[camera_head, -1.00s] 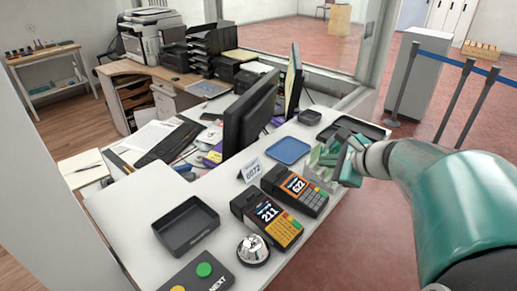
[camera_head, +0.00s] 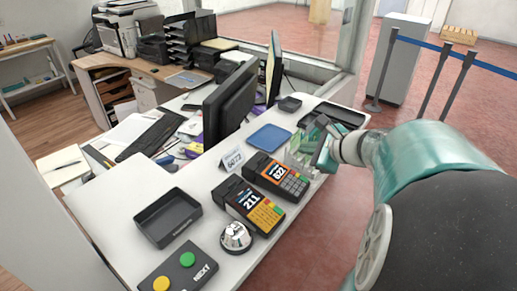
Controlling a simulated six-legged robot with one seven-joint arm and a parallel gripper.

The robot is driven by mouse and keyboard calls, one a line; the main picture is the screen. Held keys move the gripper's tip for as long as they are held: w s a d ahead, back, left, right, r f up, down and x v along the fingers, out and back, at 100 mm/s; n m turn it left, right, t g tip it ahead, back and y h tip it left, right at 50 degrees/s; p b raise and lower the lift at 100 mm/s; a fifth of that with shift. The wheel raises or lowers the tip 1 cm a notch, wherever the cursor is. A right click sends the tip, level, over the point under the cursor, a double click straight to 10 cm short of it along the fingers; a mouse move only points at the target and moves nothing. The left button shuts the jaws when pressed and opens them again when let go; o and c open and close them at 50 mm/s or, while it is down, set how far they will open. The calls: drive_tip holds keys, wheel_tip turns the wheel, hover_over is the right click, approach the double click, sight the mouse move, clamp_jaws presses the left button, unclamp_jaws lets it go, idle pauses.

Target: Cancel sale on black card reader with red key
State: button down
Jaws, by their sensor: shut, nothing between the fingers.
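Two dark card readers stand side by side on the white counter (camera_head: 95,215). The nearer reader (camera_head: 248,203) shows 211 on a dark screen and has a mostly orange-yellow keypad. The farther reader (camera_head: 275,174) shows 622 on an orange screen and has grey keys with a few coloured ones. The red keys are too small to make out clearly. My gripper (camera_head: 316,138) is shut and empty, beyond and to the right of the farther reader, apart from both readers. Its fingertips are partly lost against a clear holder with greenish contents (camera_head: 297,150).
A number sign (camera_head: 232,160), blue tray (camera_head: 269,137), black tray (camera_head: 168,217), bell (camera_head: 236,236) and button box (camera_head: 180,270) surround the readers. A monitor (camera_head: 230,104) stands behind them. A dark tray (camera_head: 338,115) lies beyond my gripper. The counter's near left is bare.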

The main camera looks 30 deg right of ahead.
sight(299, 178)
drive_tip(key=shift+w+a+f, duration=0.1)
drive_tip(key=shift+w+f, duration=0.1)
drive_tip(key=shift+f, duration=0.9)
drive_tip(key=shift+w+a+f, duration=0.1)
drive_tip(key=shift+w+f, duration=0.15)
drive_tip(key=shift+f, duration=0.9)
drive_tip(key=shift+w+a+f, duration=0.1)
drive_tip(key=shift+w+f, duration=0.1)
drive_tip(key=shift+f, duration=0.9)
drive_tip(key=shift+w+f, duration=0.1)
drive_tip(key=shift+f, duration=0.3)
drive_tip(key=shift+f, duration=0.25)
drive_tip(key=shift+r, duration=0.7)
drive_tip(key=shift+r, duration=0.1)
drive_tip(key=shift+s+d+r, duration=0.1)
drive_tip(key=shift+s+r, duration=0.1)
drive_tip(key=shift+r, duration=0.6)
drive_tip(key=shift+s+d+r, duration=0.1)
drive_tip(key=shift+s+r, duration=0.1)
drive_tip(key=shift+r, duration=0.55)
drive_tip(key=shift+s+d+r, duration=0.1)
drive_tip(key=shift+s+r, duration=0.1)
drive_tip(key=shift+r, duration=0.6)
